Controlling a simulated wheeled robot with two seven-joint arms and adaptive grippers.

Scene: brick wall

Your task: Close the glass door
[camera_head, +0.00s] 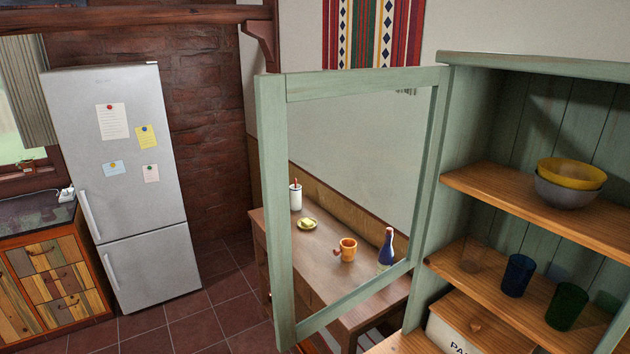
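The glass door (271,212) has a green wooden frame and a clear pane. It stands wide open, swung out to the left of the green cabinet (478,112), with its hinged side at the cabinet's left edge. The door's free edge is toward the left of the view. Through the pane I see a table and the wall behind. Neither of my grippers shows in the head view.
Cabinet shelves (520,199) hold a yellow bowl (570,172) stacked in a grey one, a blue glass (517,276) and a green glass (567,306). A wooden table (312,240) stands behind the door. A fridge (121,182) is at left, with tiled floor (215,318) between.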

